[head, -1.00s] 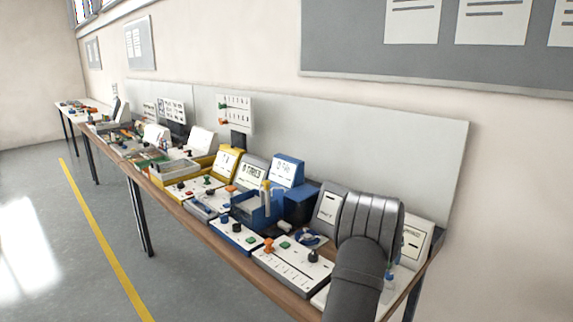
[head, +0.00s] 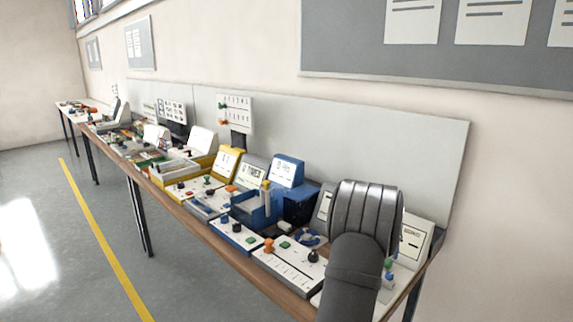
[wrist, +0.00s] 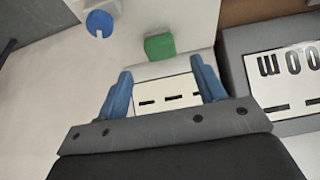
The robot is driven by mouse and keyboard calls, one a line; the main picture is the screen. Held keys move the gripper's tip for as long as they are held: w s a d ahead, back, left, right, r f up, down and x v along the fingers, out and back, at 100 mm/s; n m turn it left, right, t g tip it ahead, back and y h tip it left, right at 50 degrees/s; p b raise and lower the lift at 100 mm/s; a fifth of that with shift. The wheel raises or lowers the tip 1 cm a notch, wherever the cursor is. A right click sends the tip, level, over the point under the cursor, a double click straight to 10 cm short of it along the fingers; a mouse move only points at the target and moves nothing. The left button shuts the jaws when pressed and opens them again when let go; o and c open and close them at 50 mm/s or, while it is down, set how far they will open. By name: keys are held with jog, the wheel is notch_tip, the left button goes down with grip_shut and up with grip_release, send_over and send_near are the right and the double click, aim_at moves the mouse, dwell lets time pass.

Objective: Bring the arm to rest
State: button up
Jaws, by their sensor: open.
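My gripper (wrist: 161,68) shows in the wrist view with its two blue fingers spread and no object held between them. Beyond and between the fingers is a pale panel with a white label bearing black dashes (wrist: 168,97). A green block (wrist: 159,46) sits on that panel just past the fingertips, and a round blue knob (wrist: 99,22) is up and to the left. In the head view my dark grey arm rises over the near right end of the workbench (head: 255,277); it hides most of what is behind it, and the gripper cannot be made out there.
A grey box with a lettered white plate (wrist: 286,66) stands right of the fingers. In the head view a white slider panel (head: 286,266), a blue holder (head: 257,206) and several consoles line the bench left of my arm. The floor (head: 60,250) in front is clear.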

jog(key=x, duration=0.7)
jog(key=shift+w+d+f, duration=0.1)
jog(key=shift+w+f, duration=0.05)
jog(key=shift+f, duration=0.2)
notch_tip(320, 180, up, 4)
jog(key=shift+r, duration=0.1)
jog(key=s+d+r, duration=0.6)
jog(key=s+r, duration=0.1)
jog(key=s, duration=0.3)
jog(key=a+m+g, duration=0.1)
jog(key=a+m, duration=0.1)
jog(key=a+f+m+g+h, duration=0.1)
jog(key=a+m, duration=0.1)
jog(key=m, duration=0.1)
jog(key=a+f+m, duration=0.1)
jog(key=a+m, duration=0.1)
jog(key=m, duration=0.1)
jog(key=shift+w+a+f+g, duration=0.15)
jog(key=shift+w+a+g, duration=0.15)
jog(key=shift+a+g, duration=0.1)
jog(key=a+m+g, duration=0.3)
jog(key=a+m, duration=0.3)
jog(key=m, duration=0.2)
jog(key=shift+s+a+f+m+y, duration=0.2)
jog(key=shift+s+f+m+y, duration=0.1)
jog(key=shift+s+m+y, duration=0.1)
jog(key=shift+o, duration=0.5)
